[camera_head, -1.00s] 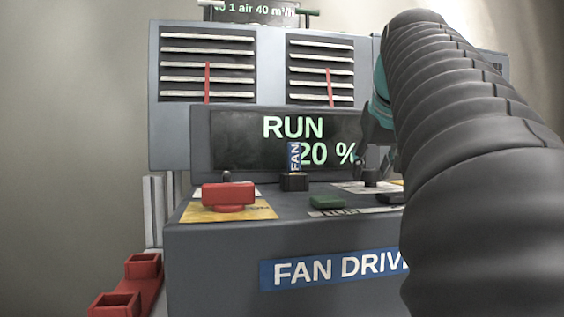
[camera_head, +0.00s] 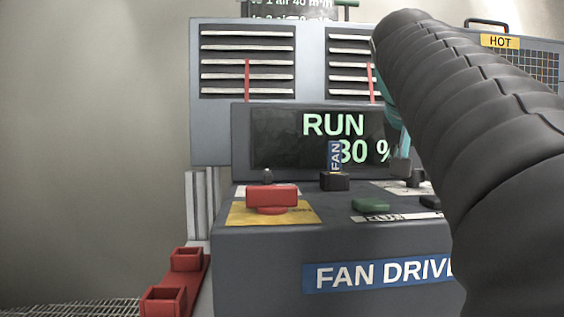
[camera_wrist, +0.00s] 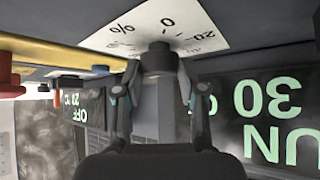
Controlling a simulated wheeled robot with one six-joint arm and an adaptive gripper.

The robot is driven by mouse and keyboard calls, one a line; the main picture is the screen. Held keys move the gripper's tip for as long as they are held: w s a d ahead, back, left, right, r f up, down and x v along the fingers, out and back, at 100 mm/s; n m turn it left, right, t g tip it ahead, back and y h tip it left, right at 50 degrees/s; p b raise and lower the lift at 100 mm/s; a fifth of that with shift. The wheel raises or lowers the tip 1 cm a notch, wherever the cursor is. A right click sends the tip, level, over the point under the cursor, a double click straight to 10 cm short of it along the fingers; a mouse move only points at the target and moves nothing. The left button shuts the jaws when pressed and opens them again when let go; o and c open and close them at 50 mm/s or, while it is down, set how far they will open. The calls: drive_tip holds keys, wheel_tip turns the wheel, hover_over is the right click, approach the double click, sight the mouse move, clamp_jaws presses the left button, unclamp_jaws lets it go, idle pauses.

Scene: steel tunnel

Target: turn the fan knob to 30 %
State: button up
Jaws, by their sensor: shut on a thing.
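The fan knob (camera_wrist: 158,58) is a dark knob on a white dial plate (camera_wrist: 125,38) in the wrist view, where the picture is upside down. My gripper (camera_wrist: 160,80) has a finger on each side of the knob and is shut on it. In the head view the knob (camera_head: 414,179) is small and partly hidden by my gripper (camera_head: 401,164). The display (camera_head: 320,140) reads RUN and 30 %; part of it is behind my arm. The exact pointer position on the dial is not clear.
A red control (camera_head: 271,196) on a yellow plate, a green button (camera_head: 370,205) and a black block with a FAN tag (camera_head: 335,181) share the panel top. Red brackets (camera_head: 187,260) are at lower left. A mesh unit marked HOT (camera_head: 500,42) stands at back right.

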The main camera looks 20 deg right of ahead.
drive_tip(key=o, duration=1.1)
drive_tip(key=shift+o, duration=0.2)
drive_tip(key=v, duration=1.2)
